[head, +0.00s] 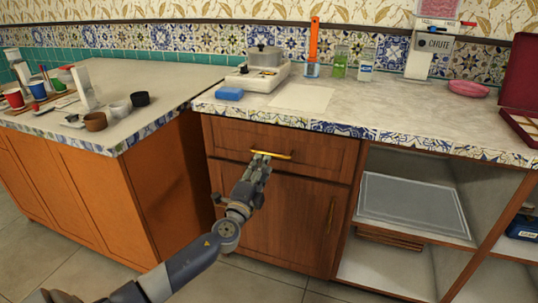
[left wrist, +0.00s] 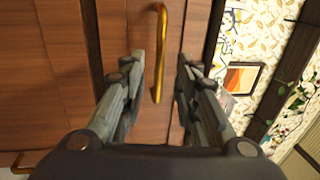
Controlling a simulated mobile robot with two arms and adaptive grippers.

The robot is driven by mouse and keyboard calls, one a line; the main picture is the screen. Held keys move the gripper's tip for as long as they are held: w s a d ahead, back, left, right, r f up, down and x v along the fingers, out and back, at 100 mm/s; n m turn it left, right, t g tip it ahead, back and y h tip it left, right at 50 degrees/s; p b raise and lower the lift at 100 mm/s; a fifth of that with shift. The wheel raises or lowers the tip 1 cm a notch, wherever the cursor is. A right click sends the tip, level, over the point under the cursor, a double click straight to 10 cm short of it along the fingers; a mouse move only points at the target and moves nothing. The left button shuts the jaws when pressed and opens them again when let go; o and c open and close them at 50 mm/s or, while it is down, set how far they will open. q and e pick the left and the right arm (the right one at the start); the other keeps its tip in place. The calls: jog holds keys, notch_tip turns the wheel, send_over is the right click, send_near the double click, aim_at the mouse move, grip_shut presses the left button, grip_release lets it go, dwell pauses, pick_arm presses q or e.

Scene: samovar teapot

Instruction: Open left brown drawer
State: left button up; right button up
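The brown wooden drawer (head: 318,152) is under the marble counter, above a cabinet door, and appears shut. Its brass bar handle (head: 280,155) runs across the front in the head view. In the left wrist view, the handle (left wrist: 160,30) shows upright between the two spread fingers of the left gripper (left wrist: 161,62), with a gap on each side. The left gripper is open and holds nothing. My right gripper is not in view.
The cabinet door (head: 285,215) below has its own handle. An orange-brown side counter (head: 90,195) juts out at the left. Open shelves (head: 415,205) stand at the right.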

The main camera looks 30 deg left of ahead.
aim_at(268, 154)
pick_arm(q)
jog(key=shift+x, duration=3.15)
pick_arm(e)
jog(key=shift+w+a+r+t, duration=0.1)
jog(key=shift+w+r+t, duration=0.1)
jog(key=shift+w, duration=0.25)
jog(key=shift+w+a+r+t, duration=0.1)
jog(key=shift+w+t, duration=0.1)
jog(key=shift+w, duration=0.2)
pick_arm(q)
jog(key=shift+c, duration=0.3)
jog(key=shift+f, duration=0.1)
grip_shut()
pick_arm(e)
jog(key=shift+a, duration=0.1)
